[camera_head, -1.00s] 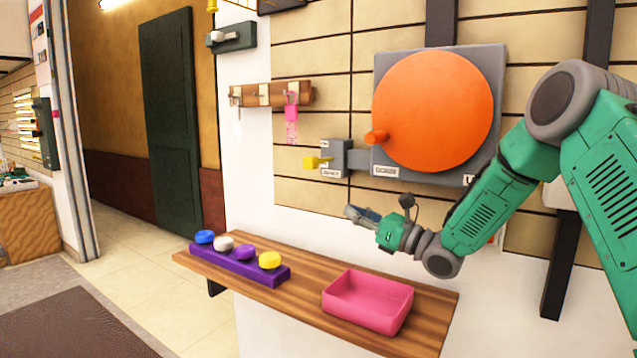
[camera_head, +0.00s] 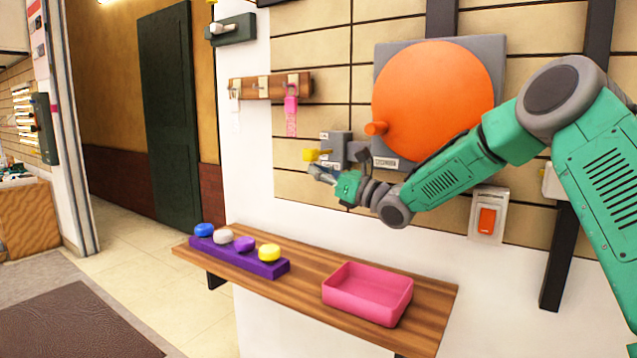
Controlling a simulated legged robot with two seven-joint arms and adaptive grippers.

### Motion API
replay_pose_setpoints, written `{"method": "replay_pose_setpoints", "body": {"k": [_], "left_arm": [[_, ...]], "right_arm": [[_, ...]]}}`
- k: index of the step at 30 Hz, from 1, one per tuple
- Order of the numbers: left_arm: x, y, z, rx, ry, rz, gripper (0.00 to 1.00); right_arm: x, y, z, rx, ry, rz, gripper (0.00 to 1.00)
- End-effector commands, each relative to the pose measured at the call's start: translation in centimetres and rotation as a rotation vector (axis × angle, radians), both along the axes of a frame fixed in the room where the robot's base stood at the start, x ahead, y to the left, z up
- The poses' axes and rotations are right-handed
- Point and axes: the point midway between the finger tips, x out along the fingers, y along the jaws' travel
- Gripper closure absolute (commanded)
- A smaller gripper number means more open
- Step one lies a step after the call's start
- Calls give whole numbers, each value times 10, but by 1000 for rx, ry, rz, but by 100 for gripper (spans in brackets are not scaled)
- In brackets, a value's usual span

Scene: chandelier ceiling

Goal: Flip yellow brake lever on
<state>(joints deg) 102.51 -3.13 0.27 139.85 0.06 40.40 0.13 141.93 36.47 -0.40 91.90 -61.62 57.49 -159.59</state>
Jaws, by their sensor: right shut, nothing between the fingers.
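The yellow brake lever (camera_head: 312,155) sticks out to the left from a small grey switch box (camera_head: 337,147) on the wall, left of the large orange disc. My right gripper (camera_head: 317,172) is shut and empty, just below the lever, with its fingertips pointing left. The fingertips are very close under the lever; I cannot tell whether they touch it. The gripper covers the lower part of the switch box and its label. My left gripper is not in view.
The orange disc (camera_head: 432,108) with its knob sits on a grey panel behind my right arm. A wooden hook rail (camera_head: 262,88) holds a pink tag. Below, a wooden shelf (camera_head: 312,287) carries a pink tray (camera_head: 368,318) and a purple block (camera_head: 238,258) with several coloured knobs.

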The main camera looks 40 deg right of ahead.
Motion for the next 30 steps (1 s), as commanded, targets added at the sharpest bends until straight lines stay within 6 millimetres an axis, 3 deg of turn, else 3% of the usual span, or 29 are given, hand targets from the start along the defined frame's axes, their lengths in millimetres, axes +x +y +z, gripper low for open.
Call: {"method": "replay_pose_setpoints", "body": {"k": [14, 20, 30], "left_arm": [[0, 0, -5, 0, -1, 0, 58], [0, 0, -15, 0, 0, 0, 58], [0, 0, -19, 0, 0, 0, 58]], "right_arm": [[0, 4, 4, 71, 35, 5, 100], [-2, 7, 18, 239, 101, 2, 100], [-2, 3, 31, 256, 104, 0, 100]]}}
